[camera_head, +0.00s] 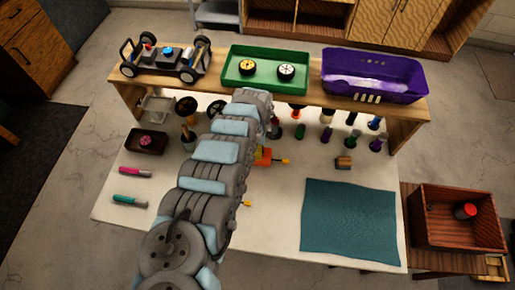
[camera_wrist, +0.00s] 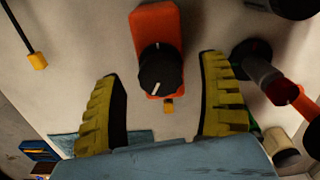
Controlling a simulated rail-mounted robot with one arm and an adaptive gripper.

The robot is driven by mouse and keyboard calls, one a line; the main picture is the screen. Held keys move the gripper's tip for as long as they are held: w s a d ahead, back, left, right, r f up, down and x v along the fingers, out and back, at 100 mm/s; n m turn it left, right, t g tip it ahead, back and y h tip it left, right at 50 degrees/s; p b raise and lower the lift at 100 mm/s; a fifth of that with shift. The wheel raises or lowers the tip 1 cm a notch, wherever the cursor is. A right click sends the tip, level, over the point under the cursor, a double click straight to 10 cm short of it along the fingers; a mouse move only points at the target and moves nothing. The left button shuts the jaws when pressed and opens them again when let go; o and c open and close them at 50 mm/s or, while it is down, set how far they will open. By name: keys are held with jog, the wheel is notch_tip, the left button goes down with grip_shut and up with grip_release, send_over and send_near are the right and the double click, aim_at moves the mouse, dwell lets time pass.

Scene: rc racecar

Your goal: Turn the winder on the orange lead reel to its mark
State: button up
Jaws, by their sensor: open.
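The orange lead reel (camera_head: 264,156) lies on the white worktop, partly hidden by my arm in the head view. In the wrist view its orange body (camera_wrist: 154,22) carries a round black winder (camera_wrist: 160,70) with a white pointer line. A small orange-yellow piece (camera_wrist: 168,105) shows at the reel's near end. My fingers are hidden behind my arm in the head view.
Several upright coloured-handled tools (camera_head: 326,134) stand behind and right of the reel; dark and red ones (camera_wrist: 278,85) are close to my right finger. A yellow-tipped black lead (camera_wrist: 38,60) lies left. A teal mat (camera_head: 348,220) and a small wooden block (camera_head: 343,162) lie right.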

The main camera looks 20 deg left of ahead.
dwell(0.4)
jog(key=shift+d+r+n+p, duration=0.1)
jog(key=shift+n+p, duration=0.7)
jog(key=shift+n, duration=0.3)
jog(key=shift+n+p, duration=0.35)
jog(key=shift+n, duration=0.55)
jog(key=shift+n+p, duration=0.65)
jog(key=shift+n, duration=0.45)
jog(key=shift+n+p, duration=0.3)
jog(key=shift+n, duration=0.7)
jog(key=shift+n+p, duration=0.55)
jog(key=shift+n, duration=0.55)
jog(key=n, duration=0.5)
jog(key=shift+p, duration=0.3)
jog(key=shift+n, duration=2.4)
